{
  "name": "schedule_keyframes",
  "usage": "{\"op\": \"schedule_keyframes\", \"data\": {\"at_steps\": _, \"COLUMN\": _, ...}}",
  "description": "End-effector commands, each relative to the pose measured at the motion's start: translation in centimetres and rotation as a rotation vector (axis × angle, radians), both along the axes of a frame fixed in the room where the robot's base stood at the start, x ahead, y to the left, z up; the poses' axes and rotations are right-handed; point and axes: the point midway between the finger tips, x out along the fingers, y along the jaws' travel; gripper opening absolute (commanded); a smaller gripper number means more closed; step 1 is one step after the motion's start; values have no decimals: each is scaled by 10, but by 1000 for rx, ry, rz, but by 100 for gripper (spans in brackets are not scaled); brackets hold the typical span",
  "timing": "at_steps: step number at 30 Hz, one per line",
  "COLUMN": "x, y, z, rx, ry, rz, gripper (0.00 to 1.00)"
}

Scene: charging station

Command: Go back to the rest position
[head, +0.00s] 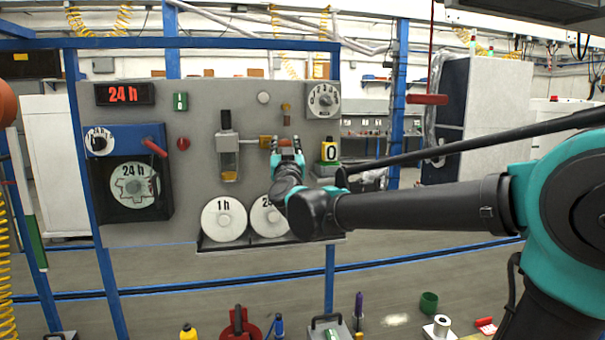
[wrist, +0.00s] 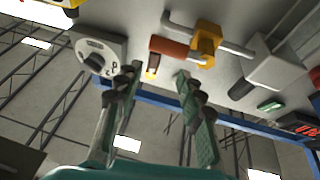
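My gripper (head: 288,150) is in front of the grey panel (head: 150,220), right of its middle, at the end of my outstretched arm. In the wrist view my gripper (wrist: 160,73) has its two fingers spread with a gap between them, and nothing is visibly held. Beyond the fingertips are an orange-brown handle (wrist: 170,48) and a yellow block (wrist: 207,40) on a metal bar. The yellow block also shows in the head view (head: 266,141), just left of my gripper. Whether a finger touches the handle cannot be told.
A dial (head: 323,99) is above right of my gripper. Two white discs marked 1 h (head: 223,219) and 24 (head: 268,217) stand on a ledge below. A green-yellow block marked 0 (head: 330,151) is to the right. Several tools lie at the bottom edge, including a green cup (head: 429,302).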

Motion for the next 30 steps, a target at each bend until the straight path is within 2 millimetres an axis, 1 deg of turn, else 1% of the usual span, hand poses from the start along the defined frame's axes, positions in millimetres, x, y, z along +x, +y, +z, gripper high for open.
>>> {"op": "schedule_keyframes", "data": {"at_steps": 1, "x": 1, "y": -6, "z": -13, "rx": -18, "ry": 18, "rz": 31, "gripper": 38}}
{"op": "schedule_keyframes", "data": {"at_steps": 2, "x": 1, "y": -8, "z": -22, "rx": -31, "ry": 33, "rz": 57, "gripper": 38}}
{"op": "schedule_keyframes", "data": {"at_steps": 5, "x": -1, "y": -18, "z": -66, "rx": -84, "ry": 118, "rz": 152, "gripper": 38}}
{"op": "schedule_keyframes", "data": {"at_steps": 6, "x": -3, "y": -24, "z": -87, "rx": -106, "ry": 164, "rz": 185, "gripper": 38}}
{"op": "schedule_keyframes", "data": {"at_steps": 8, "x": -9, "y": -35, "z": -122, "rx": -137, "ry": 245, "rz": 228, "gripper": 38}}
{"op": "schedule_keyframes", "data": {"at_steps": 9, "x": -13, "y": -44, "z": -146, "rx": -158, "ry": 305, "rz": 251, "gripper": 38}}
{"op": "schedule_keyframes", "data": {"at_steps": 10, "x": -18, "y": -51, "z": -165, "rx": -171, "ry": 353, "rz": 264, "gripper": 38}}
{"op": "schedule_keyframes", "data": {"at_steps": 11, "x": -23, "y": -59, "z": -184, "rx": -183, "ry": 403, "rz": 275, "gripper": 38}}
{"op": "schedule_keyframes", "data": {"at_steps": 12, "x": -30, "y": -70, "z": -208, "rx": -198, "ry": 469, "rz": 283, "gripper": 38}}
{"op": "schedule_keyframes", "data": {"at_steps": 14, "x": -43, "y": -87, "z": -244, "rx": -213, "ry": 570, "rz": 287, "gripper": 38}}
{"op": "schedule_keyframes", "data": {"at_steps": 15, "x": -52, "y": -100, "z": -267, "rx": -221, "ry": 637, "rz": 284, "gripper": 38}}
{"op": "schedule_keyframes", "data": {"at_steps": 17, "x": -68, "y": -120, "z": -300, "rx": -227, "ry": 738, "rz": 272, "gripper": 38}}
{"op": "schedule_keyframes", "data": {"at_steps": 18, "x": -79, "y": -133, "z": -322, "rx": -230, "ry": 807, "rz": 259, "gripper": 38}}
{"op": "schedule_keyframes", "data": {"at_steps": 20, "x": -98, "y": -154, "z": -352, "rx": -230, "ry": 908, "rz": 232, "gripper": 38}}
{"op": "schedule_keyframes", "data": {"at_steps": 21, "x": -111, "y": -169, "z": -372, "rx": -226, "ry": 976, "rz": 210, "gripper": 38}}
{"op": "schedule_keyframes", "data": {"at_steps": 23, "x": -133, "y": -190, "z": -399, "rx": -217, "ry": 1076, "rz": 171, "gripper": 38}}
{"op": "schedule_keyframes", "data": {"at_steps": 24, "x": -149, "y": -205, "z": -417, "rx": -209, "ry": 1143, "rz": 141, "gripper": 38}}
{"op": "schedule_keyframes", "data": {"at_steps": 26, "x": -173, "y": -225, "z": -441, "rx": -193, "ry": 1237, "rz": 94, "gripper": 38}}
{"op": "schedule_keyframes", "data": {"at_steps": 27, "x": -189, "y": -238, "z": -454, "rx": -181, "ry": 1296, "rz": 60, "gripper": 38}}
{"op": "schedule_keyframes", "data": {"at_steps": 30, "x": -225, "y": -264, "z": -481, "rx": -151, "ry": 1419, "rz": -17, "gripper": 38}}
